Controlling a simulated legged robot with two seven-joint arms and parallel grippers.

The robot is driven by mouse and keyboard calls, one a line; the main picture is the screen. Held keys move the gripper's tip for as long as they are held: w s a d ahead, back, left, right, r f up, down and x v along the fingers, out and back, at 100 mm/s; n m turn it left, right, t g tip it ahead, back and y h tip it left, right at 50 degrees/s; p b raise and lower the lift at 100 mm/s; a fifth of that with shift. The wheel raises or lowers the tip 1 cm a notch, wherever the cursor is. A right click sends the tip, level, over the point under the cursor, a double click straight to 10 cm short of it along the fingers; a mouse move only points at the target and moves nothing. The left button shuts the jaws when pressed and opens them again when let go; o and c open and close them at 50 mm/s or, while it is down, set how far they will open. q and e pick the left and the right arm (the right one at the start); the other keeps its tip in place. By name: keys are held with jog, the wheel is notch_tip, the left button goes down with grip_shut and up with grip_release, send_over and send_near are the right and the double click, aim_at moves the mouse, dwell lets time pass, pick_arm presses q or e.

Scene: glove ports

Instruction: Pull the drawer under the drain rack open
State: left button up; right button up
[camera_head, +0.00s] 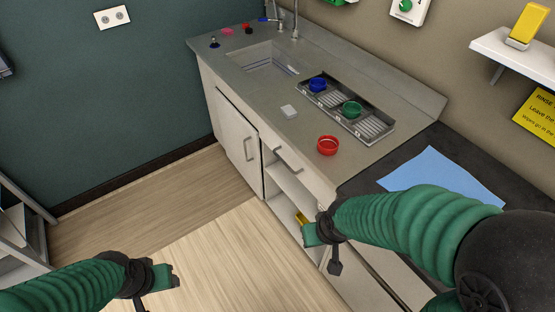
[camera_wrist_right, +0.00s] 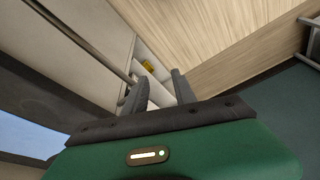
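The drain rack (camera_head: 335,106) is a dark grey tray on the counter, holding a blue cup (camera_head: 318,84) and a green cup (camera_head: 352,109). The drawer (camera_head: 308,177) is a pale front under the counter edge with a bar handle (camera_head: 287,159); it looks shut. My right gripper (camera_head: 312,236) is below and right of that handle, apart from it. In the right wrist view its fingers (camera_wrist_right: 161,92) are spread with nothing between them. My left gripper (camera_head: 168,276) is low over the floor, away from the counter; its finger gap is unclear.
An open shelf with a yellow item (camera_head: 301,218) lies below the drawer. A red cup (camera_head: 328,145) stands near the counter edge. A cabinet door (camera_head: 236,139) is left of the drawer. A long bar (camera_wrist_right: 82,40) runs close left of my right fingers. The floor is clear.

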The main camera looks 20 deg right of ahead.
jog(key=w+f+m+t+b, duration=0.2)
jog(key=w+f+m, duration=0.1)
jog(key=w, duration=0.1)
jog(key=m+t+b, duration=1.1)
jog(key=m+t, duration=0.1)
jog(key=m, duration=0.5)
send_near(285, 163)
jog(key=shift+h, duration=0.3)
jog(key=w, duration=0.3)
jog(key=w+f+b, duration=0.1)
jog(key=w, duration=0.6)
jog(key=shift+w+f, duration=0.25)
jog(key=shift+w, duration=0.15)
pick_arm(q)
jog(key=s+x, duration=0.3)
jog(key=x, duration=1.1)
jog(key=shift+s+f, duration=0.5)
jog(key=shift+f, duration=0.1)
pick_arm(e)
grip_shut()
jog(key=shift+s, duration=0.1)
